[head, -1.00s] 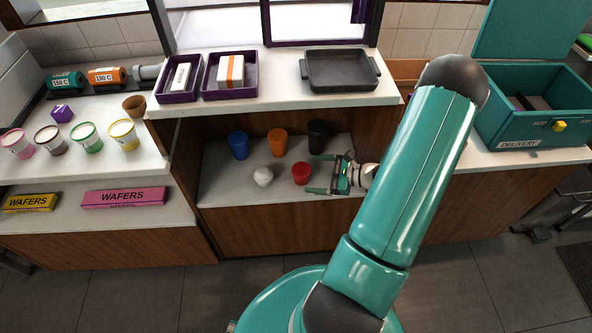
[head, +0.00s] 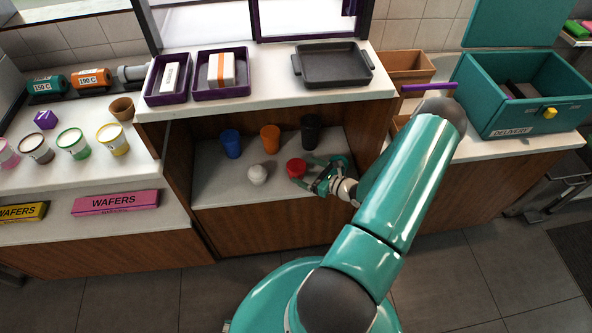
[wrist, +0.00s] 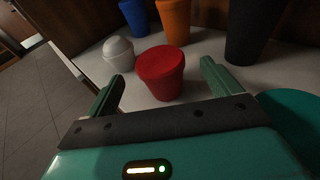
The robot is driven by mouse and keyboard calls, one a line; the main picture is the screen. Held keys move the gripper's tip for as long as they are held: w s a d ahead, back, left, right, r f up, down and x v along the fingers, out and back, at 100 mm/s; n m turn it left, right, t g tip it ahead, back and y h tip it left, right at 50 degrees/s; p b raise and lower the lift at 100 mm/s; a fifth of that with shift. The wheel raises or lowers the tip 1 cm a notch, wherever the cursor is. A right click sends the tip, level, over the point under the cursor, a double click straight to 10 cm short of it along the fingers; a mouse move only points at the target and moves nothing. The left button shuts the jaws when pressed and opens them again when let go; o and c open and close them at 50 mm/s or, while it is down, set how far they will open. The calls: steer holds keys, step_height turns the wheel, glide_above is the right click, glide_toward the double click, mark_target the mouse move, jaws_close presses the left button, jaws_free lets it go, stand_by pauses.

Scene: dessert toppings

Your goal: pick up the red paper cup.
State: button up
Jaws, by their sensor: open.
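The red paper cup (head: 297,167) stands on the lower shelf under the counter, its top appearing closed or covered. In the wrist view the red cup (wrist: 161,72) is upright, just ahead of and between my two green fingers. My gripper (head: 305,172) is at the front right of the cup in the head view, fingers spread. In the wrist view my gripper (wrist: 160,88) is open with nothing held. Whether a finger touches the cup I cannot tell.
A white lidded cup (head: 258,174) stands left of the red cup. A blue cup (head: 231,144), an orange cup (head: 270,138) and a black cup (head: 311,132) stand behind. The counter (head: 270,103) overhangs the shelf, with a wooden side wall at right.

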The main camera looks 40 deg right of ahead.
mark_target(301, 168)
steer(key=x, duration=0.5)
steer(key=shift+w, duration=0.15)
steer(key=shift+c, duration=0.4)
steer(key=c, duration=1.1)
